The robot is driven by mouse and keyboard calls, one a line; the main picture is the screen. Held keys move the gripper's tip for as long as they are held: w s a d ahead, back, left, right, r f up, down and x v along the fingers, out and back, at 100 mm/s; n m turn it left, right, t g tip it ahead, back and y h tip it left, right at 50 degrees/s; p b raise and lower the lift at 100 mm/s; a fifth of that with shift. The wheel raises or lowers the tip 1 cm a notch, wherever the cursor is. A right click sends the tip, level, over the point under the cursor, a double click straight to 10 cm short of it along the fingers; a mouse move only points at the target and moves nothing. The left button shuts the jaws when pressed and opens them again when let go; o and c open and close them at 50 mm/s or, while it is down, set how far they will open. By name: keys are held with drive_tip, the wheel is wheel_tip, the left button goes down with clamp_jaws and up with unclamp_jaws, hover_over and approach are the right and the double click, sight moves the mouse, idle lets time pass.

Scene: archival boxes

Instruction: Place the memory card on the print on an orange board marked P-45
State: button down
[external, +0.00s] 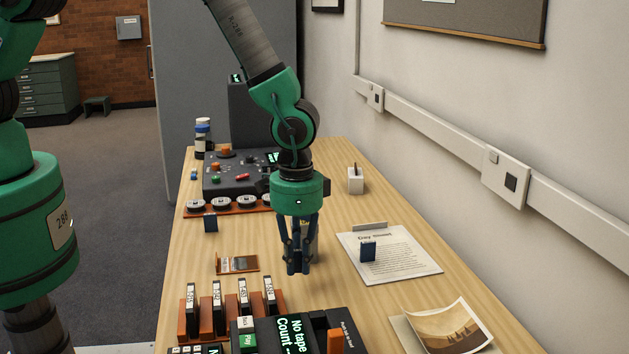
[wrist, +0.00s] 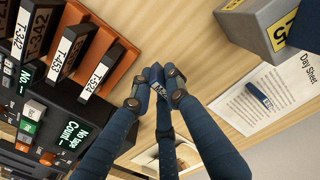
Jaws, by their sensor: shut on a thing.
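My gripper (external: 298,268) is shut and points down, low over the middle of the wooden table. Between its fingertips, also seen in the wrist view (wrist: 157,85), it holds a small dark thing, apparently the memory card, mostly hidden by the fingers. The orange board with a dark print (external: 238,264) lies flat on the table, a little left of the gripper; its marking is too small to read. A similar small blue card (external: 368,251) is on the Day Sheet (external: 400,264), right of the gripper, and also shows in the wrist view (wrist: 260,97).
A grey box with a yellow label (wrist: 265,25) stands close behind the gripper. An orange rack of labelled tapes (external: 230,310) and a dark console (external: 285,335) are at the near edge. Another blue piece (external: 210,223) stands at left. A curled photo (external: 445,328) lies near right.

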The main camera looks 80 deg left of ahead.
drive_tip(key=shift+n, duration=0.3)
drive_tip(key=s+a+b, duration=0.1)
drive_tip(key=s+a, duration=0.2)
drive_tip(key=s, duration=0.2)
drive_tip(key=s+a+r+b, duration=0.1)
drive_tip(key=s+a, duration=0.2)
drive_tip(key=s, duration=0.2)
drive_tip(key=s+a+b, duration=0.1)
drive_tip(key=s+a, duration=0.2)
drive_tip(key=s, duration=0.1)
drive_tip(key=shift+s+a+r+b, duration=0.25)
drive_tip(key=shift+s+a+b, duration=0.05)
drive_tip(key=shift+s, duration=0.1)
drive_tip(key=shift+n, duration=0.3)
drive_tip(key=s+a, duration=0.1)
drive_tip(key=s, duration=0.3)
drive_tip(key=s+a+b, duration=0.1)
drive_tip(key=s+a, duration=0.1)
drive_tip(key=s, duration=0.2)
drive_tip(key=s+a+f+b, duration=0.1)
drive_tip(key=s+a, duration=0.1)
drive_tip(key=s, duration=0.3)
drive_tip(key=shift+s+a, duration=0.1)
drive_tip(key=shift+a, duration=0.15)
drive_tip(key=b, duration=0.2)
hover_over(237, 265)
drive_tip(key=shift+f, duration=0.8)
drive_tip(key=shift+f+b, duration=0.6)
drive_tip(key=shift+f, duration=1.15)
drive_tip(key=shift+f, duration=0.15)
